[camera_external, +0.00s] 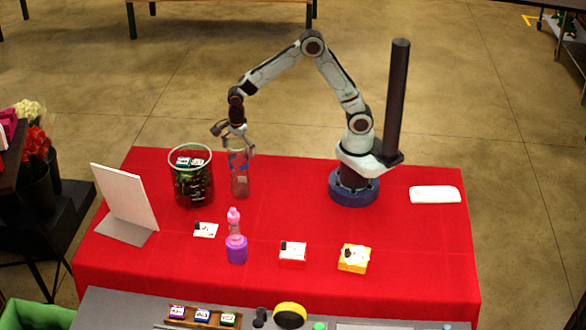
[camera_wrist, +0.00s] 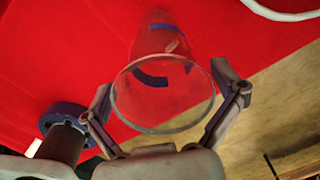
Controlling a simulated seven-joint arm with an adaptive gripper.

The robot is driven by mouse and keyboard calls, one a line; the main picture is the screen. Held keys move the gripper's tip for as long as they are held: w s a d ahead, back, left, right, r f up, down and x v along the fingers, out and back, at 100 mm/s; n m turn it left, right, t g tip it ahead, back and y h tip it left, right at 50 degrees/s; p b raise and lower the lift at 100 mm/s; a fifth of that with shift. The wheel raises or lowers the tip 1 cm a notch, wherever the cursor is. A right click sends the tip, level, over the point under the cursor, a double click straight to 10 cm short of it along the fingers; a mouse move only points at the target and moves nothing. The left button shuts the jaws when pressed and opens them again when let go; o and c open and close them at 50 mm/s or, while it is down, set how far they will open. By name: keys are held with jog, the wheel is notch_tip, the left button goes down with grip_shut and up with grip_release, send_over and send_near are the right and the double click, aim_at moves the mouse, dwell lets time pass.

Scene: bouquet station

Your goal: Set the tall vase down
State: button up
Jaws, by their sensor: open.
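The tall vase (camera_external: 240,175) is clear glass with a blue band. It stands upright on the red tablecloth, right of the glass bucket. In the wrist view, the vase (camera_wrist: 163,95) shows its round rim near the camera and its body narrowing away toward the red cloth. My gripper (camera_external: 238,148) is directly above and around the top of the vase. In the wrist view, my gripper (camera_wrist: 161,78) is open, with one finger on each side of the rim. I cannot tell whether either finger touches the glass.
A clear bucket (camera_external: 192,185) with dark contents stands close left of the vase. A white panel (camera_external: 125,197) is at the left. A pink and purple bottle (camera_external: 236,248) stands in front, near several small cards and blocks. A white pad (camera_external: 435,195) lies at the right.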

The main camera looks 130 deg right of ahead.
notch_tip(320, 180, up, 12)
jog(key=s+a+r+n, duration=0.1)
jog(key=s+a+n, duration=0.4)
jog(key=a+n, duration=0.75)
jog(key=s+a+f+n, duration=0.2)
jog(key=s+a+n, duration=0.3)
jog(key=n, duration=0.5)
jog(key=s+a+f+n+y, duration=0.1)
jog(key=s+a+n, duration=0.4)
jog(key=n, duration=0.5)
jog(key=shift+s+a+f, duration=0.4)
jog(key=shift+s+f, duration=0.15)
jog(key=shift+s, duration=0.65)
